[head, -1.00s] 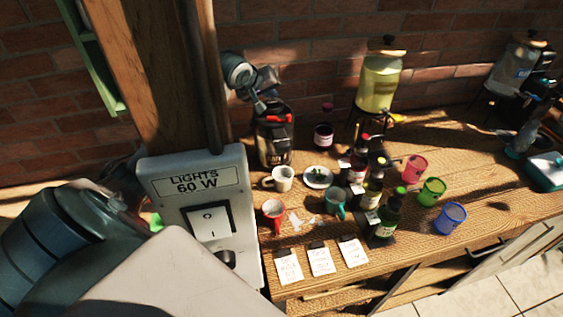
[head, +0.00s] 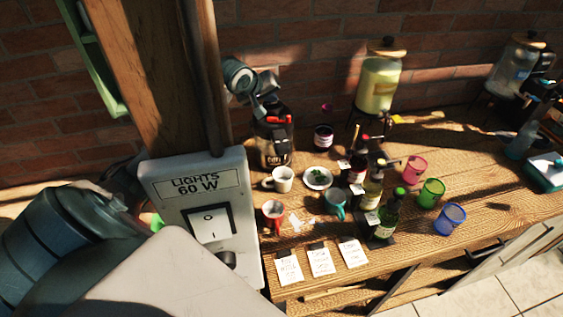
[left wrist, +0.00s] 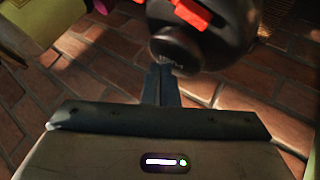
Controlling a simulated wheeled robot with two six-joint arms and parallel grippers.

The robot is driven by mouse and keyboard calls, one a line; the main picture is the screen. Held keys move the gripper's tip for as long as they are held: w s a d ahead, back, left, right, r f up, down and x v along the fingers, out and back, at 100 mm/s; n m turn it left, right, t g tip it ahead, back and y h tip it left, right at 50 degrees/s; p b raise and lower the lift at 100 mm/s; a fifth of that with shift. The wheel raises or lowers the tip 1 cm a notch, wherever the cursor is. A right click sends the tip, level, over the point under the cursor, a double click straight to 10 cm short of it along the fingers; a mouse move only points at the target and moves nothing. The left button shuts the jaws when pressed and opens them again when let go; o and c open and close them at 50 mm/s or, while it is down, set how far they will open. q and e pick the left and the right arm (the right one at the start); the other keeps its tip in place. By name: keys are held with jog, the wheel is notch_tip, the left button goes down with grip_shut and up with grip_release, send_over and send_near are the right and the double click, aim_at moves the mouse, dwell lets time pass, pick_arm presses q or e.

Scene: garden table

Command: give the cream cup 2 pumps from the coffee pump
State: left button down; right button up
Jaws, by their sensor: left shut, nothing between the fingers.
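The cream cup (head: 284,179) stands upright on the table, just in front of the coffee pump (head: 275,150), a dark flask with a red lever on top. My left gripper (head: 262,110) is at the top left of the pump, beside the red lever. In the left wrist view its fingers (left wrist: 163,84) are shut with nothing between them, right by the pump's dark round top (left wrist: 205,35). I cannot tell whether they touch it. The inside of the cup is too small to read. My right gripper is not in view.
Several pump bottles (head: 385,215) and coloured tumblers (head: 431,192) stand to the right. A light switch box (head: 200,205) fills the left foreground.

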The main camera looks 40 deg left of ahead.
aim_at(270, 105)
pick_arm(q)
jog(key=shift+f, duration=0.7)
dwell(0.6)
jog(key=shift+r, duration=0.1)
jog(key=shift+r+p, duration=0.3)
jog(key=shift+r, duration=0.75)
notch_tip(270, 105, up, 6)
dwell(2.8)
